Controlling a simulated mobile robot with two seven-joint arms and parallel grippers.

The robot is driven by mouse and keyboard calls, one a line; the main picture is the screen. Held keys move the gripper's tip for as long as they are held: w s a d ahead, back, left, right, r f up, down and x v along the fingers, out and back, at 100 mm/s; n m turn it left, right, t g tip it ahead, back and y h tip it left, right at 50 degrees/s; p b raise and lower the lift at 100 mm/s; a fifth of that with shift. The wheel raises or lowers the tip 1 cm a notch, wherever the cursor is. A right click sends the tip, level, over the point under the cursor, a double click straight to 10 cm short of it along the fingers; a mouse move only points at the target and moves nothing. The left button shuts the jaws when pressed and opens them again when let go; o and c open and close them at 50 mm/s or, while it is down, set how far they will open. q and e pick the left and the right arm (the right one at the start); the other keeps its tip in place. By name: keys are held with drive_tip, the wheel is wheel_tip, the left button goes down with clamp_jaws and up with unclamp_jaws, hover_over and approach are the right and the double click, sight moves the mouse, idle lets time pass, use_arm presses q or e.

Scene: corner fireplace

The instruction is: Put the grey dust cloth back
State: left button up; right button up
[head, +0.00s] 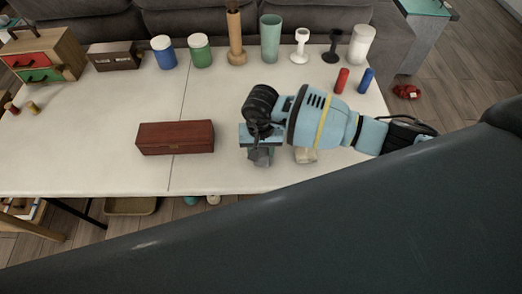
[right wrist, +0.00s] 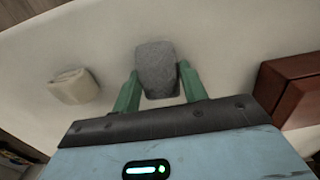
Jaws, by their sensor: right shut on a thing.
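The grey dust cloth (right wrist: 157,68) is between the two green fingers of my right gripper (right wrist: 158,85) in the right wrist view. The fingers are shut on its sides. In the head view the cloth (head: 261,156) shows just below my right gripper (head: 260,145), over the front part of the white table (head: 110,175). I cannot tell whether it touches the tabletop. A cream folded cloth (right wrist: 74,86) lies apart from it, and it is partly hidden behind my right arm in the head view (head: 306,155). My left gripper is not in view.
A closed reddish-brown box (head: 175,137) lies left of my right gripper. Along the back stand a small drawer cabinet (head: 50,55), a dark box (head: 115,56), jars, a wooden bottle (head: 236,38), a green tumbler (head: 270,40) and candle holders. The front left tabletop is clear.

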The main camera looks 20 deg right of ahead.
drive_tip(key=shift+f, duration=0.45)
drive_tip(key=shift+f, duration=0.2)
drive_tip(key=o, duration=1)
drive_tip(key=shift+r, duration=0.15)
wheel_tip(320, 180, up, 12)
drive_tip(key=shift+r, duration=0.1)
